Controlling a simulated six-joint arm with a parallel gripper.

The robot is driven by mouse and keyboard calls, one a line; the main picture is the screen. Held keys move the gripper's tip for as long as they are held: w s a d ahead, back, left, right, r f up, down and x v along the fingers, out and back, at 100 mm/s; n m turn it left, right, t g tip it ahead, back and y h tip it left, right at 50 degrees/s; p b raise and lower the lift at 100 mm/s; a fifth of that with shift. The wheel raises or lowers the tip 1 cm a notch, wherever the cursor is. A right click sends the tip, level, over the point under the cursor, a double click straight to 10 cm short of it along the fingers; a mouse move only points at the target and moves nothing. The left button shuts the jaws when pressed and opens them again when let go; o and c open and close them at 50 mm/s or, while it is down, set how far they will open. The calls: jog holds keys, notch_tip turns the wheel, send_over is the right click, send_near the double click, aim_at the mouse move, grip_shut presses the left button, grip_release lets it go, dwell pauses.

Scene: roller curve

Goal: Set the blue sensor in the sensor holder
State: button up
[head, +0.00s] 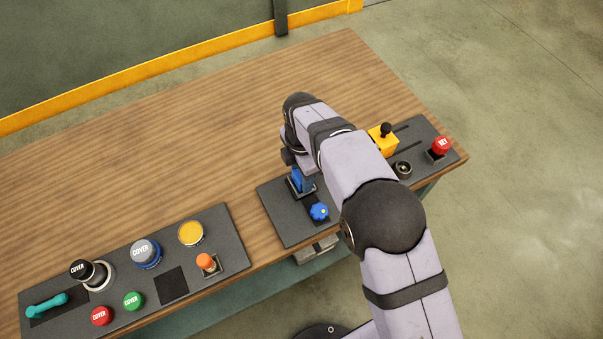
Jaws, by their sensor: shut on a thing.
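My gripper (297,168) points down over the middle dark panel (275,209), and my wrist hides most of it from above. It is shut on a blue piece, which looks like the blue sensor (303,182). The lower end of the blue piece is at a small dark, pale-edged fitting on the panel, which may be the sensor holder. I cannot tell whether the piece is inside the fitting, touching it or just above it. A blue lobed knob (320,211) stands close by, nearer the table's front edge.
The left panel (226,234) carries several caps, a teal handle (47,306) and an orange-topped switch (206,262). The right panel (427,128) holds a yellow block with a black knob (383,137) and a red button (440,146). The wooden table (190,120) is clear behind the panels.

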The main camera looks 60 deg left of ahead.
jog(key=shift+d+f, duration=0.1)
jog(key=shift+f, duration=0.15)
dwell(0.8)
jog(key=o, duration=0.9)
jog(key=shift+o, duration=1.2)
jog(key=shift+f, duration=0.15)
jog(key=shift+d, duration=0.1)
jog(key=shift+f, duration=0.1)
jog(key=shift+d, duration=0.1)
jog(key=shift+c, duration=0.5)
jog(key=shift+a+r+p, duration=0.15)
jog(key=shift+r+p, duration=0.3)
jog(key=shift+r, duration=0.4)
jog(key=shift+a+r+p, duration=0.1)
jog(key=shift+r+p, duration=0.35)
jog(key=shift+r, duration=0.4)
jog(key=shift+r+p, duration=1.4)
jog(key=shift+r, duration=0.75)
